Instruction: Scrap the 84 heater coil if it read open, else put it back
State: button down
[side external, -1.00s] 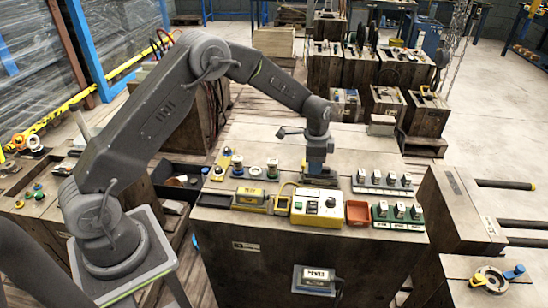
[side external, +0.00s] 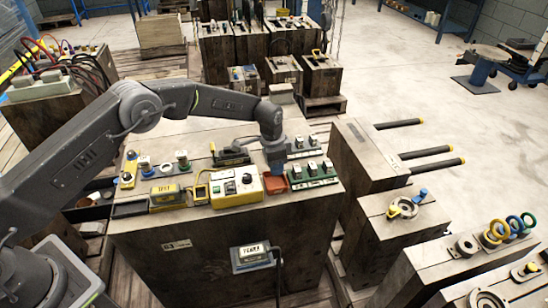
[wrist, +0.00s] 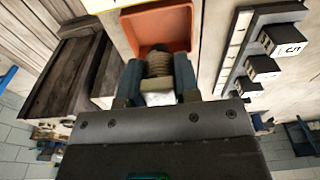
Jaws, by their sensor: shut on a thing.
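My gripper (side external: 276,168) is at the red tray (side external: 275,185) on the wooden bench block, just right of the yellow tester (side external: 237,188). In the wrist view my gripper (wrist: 158,80) is shut on a coil (wrist: 158,64), a ribbed brownish cylinder with a pale block at its near end. The coil points toward the orange-red tray (wrist: 150,24); I cannot tell whether it touches it. The tray's visible floor looks bare. The coil is hidden in the side view. The number on it and the tester's reading are too small to read.
Racks of white-topped parts stand right of the tray, a green one (side external: 314,183) in front and another (side external: 302,154) behind. A yellow display box (side external: 166,196) stands left of the tester. A labelled plate (side external: 251,256) is on the block's front. Black bars (side external: 431,160) project at the right.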

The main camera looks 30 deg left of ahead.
jog(key=shift+f, duration=2.15)
jog(key=c, duration=0.8)
grip_release()
jog(key=shift+o, duration=0.6)
jog(key=shift+r, duration=0.5)
jog(key=shift+o, duration=0.7)
jog(key=shift+r, duration=3.45)
